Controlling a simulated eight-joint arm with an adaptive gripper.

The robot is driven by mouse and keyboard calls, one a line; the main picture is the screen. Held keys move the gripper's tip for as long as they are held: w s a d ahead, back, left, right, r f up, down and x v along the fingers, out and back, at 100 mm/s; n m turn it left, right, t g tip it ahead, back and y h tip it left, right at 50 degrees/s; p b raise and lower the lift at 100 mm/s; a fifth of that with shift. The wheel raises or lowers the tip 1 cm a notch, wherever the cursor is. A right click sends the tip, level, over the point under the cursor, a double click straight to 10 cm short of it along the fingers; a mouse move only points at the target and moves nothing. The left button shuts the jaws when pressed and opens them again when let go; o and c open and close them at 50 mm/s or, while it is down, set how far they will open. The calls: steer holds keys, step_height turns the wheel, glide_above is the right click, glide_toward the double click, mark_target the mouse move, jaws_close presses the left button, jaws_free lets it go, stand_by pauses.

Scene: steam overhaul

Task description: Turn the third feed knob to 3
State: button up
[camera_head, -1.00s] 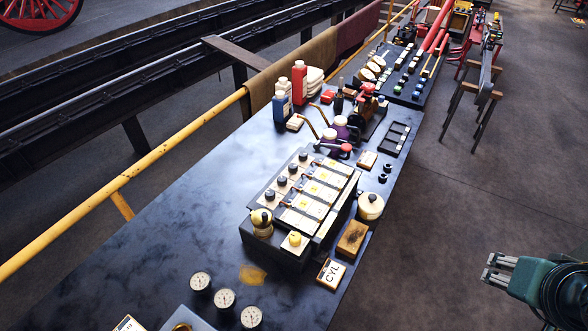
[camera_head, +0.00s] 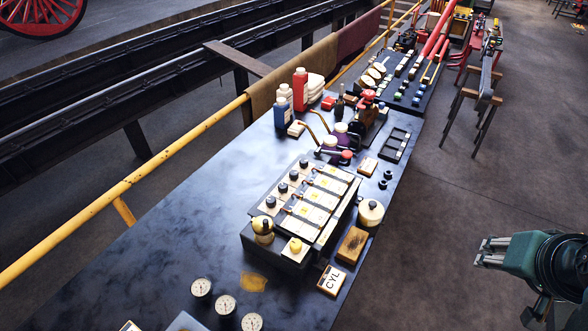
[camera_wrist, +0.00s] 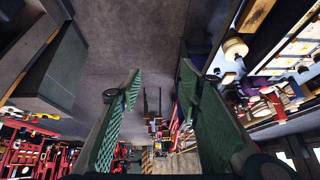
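A dark box with a row of white panels (camera_head: 314,213) stands on the dark bench. Several black knobs run along its left side: one nearest me (camera_head: 270,201), then others behind it (camera_head: 282,187), (camera_head: 293,174) and (camera_head: 303,163). Their pointer settings and number marks are too small to read, and I cannot tell which is counted third. My gripper (camera_head: 482,252) is at the right, over the floor beyond the bench's right edge and well apart from the knobs. In the wrist view my gripper (camera_wrist: 158,85) has its green fingers wide apart, with nothing between them.
Near the box are a round cream-lidded pot (camera_head: 371,212), a brass-and-cream knob (camera_head: 263,227), a yellow button (camera_head: 295,245), a CYL block (camera_head: 331,280) and several gauges (camera_head: 225,305). Bottles (camera_head: 300,90) and a purple can (camera_head: 341,140) stand behind. A yellow rail (camera_head: 130,180) borders the left side.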

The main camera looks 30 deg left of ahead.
steer(key=w+a+r+g+y+p, duration=0.1)
steer(key=w+a+r+g+p, duration=0.3)
steer(key=w+a, duration=0.75)
steer(key=m+g+h+p, duration=0.1)
steer(key=m+g+p, duration=0.15)
steer(key=p, duration=0.55)
glide_above(294, 172)
steer(key=d, duration=0.1)
step_height(294, 172, down, 13)
steer(key=shift+w+r, duration=0.15)
steer(key=shift+r, duration=0.05)
steer(key=shift+s+a+f, duration=0.2)
steer(key=shift+a+f, duration=0.15)
steer(key=shift+a, duration=0.1)
steer(key=shift+f, duration=0.1)
steer(key=shift+f+p, duration=0.3)
steer(key=shift+f, duration=3.5)
steer(key=shift+c, duration=0.6)
